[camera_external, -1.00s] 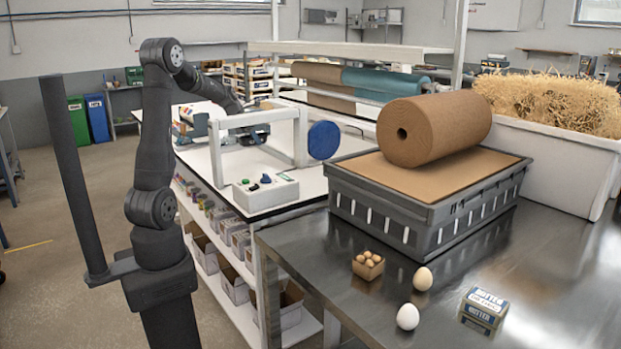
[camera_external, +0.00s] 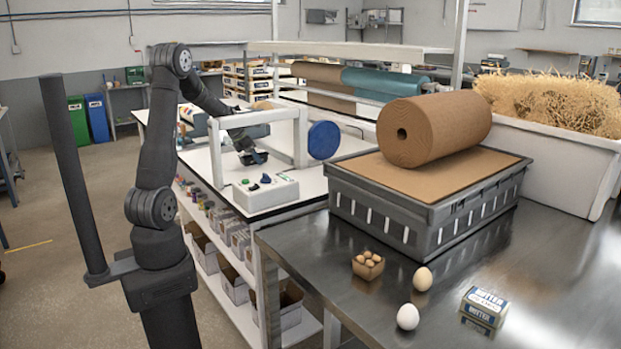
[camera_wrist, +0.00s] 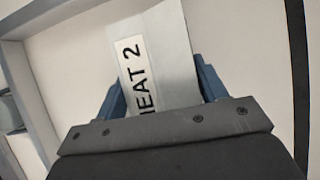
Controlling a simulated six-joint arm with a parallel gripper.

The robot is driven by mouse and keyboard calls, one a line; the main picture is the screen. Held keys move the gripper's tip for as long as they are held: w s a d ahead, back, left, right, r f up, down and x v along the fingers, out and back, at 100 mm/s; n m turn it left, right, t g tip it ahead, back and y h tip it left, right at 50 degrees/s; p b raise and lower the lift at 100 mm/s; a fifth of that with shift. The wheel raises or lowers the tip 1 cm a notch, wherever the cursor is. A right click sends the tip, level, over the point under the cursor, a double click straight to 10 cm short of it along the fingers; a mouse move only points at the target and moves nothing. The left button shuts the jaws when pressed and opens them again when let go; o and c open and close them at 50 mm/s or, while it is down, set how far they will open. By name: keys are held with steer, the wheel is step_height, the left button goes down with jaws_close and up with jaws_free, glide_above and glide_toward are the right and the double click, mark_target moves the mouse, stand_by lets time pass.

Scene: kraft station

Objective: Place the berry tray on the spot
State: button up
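My gripper (camera_external: 253,158) is low over the white bench, by the white frame of a machine. In the wrist view, its two blue fingers (camera_wrist: 160,94) stand apart. A pale grey block (camera_wrist: 178,35) with a white "HEAT 2" label shows between and beyond them; I cannot tell if they touch it. A small brown carton (camera_external: 366,272) holding several round tan items stands on the dark metal table. I cannot tell whether it is the berry tray. No marked spot can be made out.
The white frame (camera_external: 215,150) arches close to my arm. A control box (camera_external: 265,193) and a blue disc (camera_external: 323,140) are near it. Two eggs (camera_external: 408,317) and a butter pack (camera_external: 484,306) lie on the metal table. A grey crate (camera_external: 380,215) carries a brown paper roll (camera_external: 433,128).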

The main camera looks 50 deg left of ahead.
steer(key=o, duration=0.4)
steer(key=shift+o, duration=0.2)
steer(key=shift+s+r, duration=0.1)
steer(key=shift+r, duration=0.2)
steer(key=v, duration=1.1)
steer(key=shift+s+r, duration=0.15)
steer(key=shift+r, duration=0.2)
steer(key=shift+f, duration=0.1)
steer(key=x, duration=1.2)
steer(key=shift+r, duration=1.6)
